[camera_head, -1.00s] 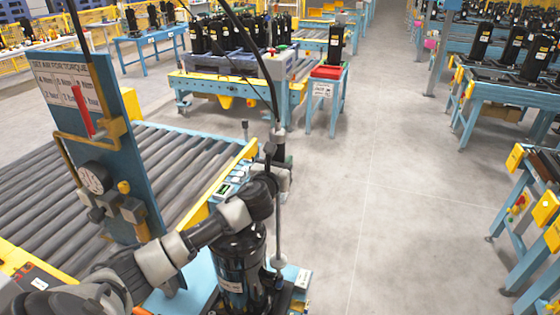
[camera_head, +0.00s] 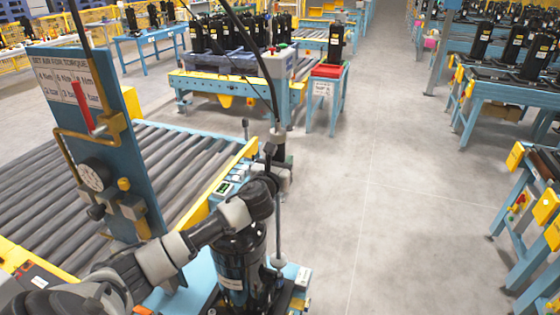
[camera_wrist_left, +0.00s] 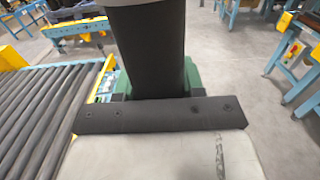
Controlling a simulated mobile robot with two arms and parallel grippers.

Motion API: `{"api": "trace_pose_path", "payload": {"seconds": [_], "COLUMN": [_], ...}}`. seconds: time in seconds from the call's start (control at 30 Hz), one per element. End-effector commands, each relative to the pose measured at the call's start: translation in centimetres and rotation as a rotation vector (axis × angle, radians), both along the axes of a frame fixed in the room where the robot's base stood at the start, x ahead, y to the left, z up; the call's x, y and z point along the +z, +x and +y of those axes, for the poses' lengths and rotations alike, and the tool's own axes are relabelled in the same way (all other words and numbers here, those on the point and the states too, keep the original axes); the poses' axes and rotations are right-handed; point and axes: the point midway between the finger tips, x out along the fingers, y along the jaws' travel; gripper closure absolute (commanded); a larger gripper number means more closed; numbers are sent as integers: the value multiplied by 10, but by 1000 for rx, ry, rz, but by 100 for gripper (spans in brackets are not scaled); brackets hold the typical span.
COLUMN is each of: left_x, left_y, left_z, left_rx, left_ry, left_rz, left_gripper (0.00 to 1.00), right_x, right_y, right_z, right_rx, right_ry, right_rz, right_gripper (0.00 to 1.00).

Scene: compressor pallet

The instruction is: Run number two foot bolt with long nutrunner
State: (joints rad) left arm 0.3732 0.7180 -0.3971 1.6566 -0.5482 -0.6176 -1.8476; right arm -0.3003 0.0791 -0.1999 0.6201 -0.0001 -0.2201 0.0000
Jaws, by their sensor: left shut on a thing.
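My left gripper (camera_head: 277,160) is shut on the long nutrunner, which stands upright with a thin shaft (camera_head: 278,225) running down beside the compressor. The black compressor (camera_head: 242,272) stands upright on the near end of the blue bench, partly covered by my left arm. The shaft's lower end comes down near the compressor's foot on its right side; whether it touches a bolt there cannot be told. In the left wrist view the dark nutrunner body (camera_wrist_left: 150,45) rises beyond my gripper's dark bar. The foot bolts are hidden or too small to make out. My right gripper is not in view.
A blue panel (camera_head: 90,140) with a torque sign, gauge and red lever stands at the left. A roller conveyor (camera_head: 165,165) lies behind it. A dark hose hangs down to the nutrunner. Open grey floor (camera_head: 400,180) lies right of the bench; blue stations line the far right.

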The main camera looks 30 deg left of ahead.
Motion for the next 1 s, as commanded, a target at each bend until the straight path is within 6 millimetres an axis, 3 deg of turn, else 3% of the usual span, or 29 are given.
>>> {"api": "trace_pose_path", "payload": {"seconds": [1.0], "left_x": [-10], "left_y": [0], "left_z": [-1], "left_rx": [-1], "left_ry": [-3], "left_rz": [8], "left_gripper": [100], "right_x": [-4], "right_y": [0], "right_z": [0], "right_rx": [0], "right_ry": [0], "right_rz": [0], "right_gripper": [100]}}
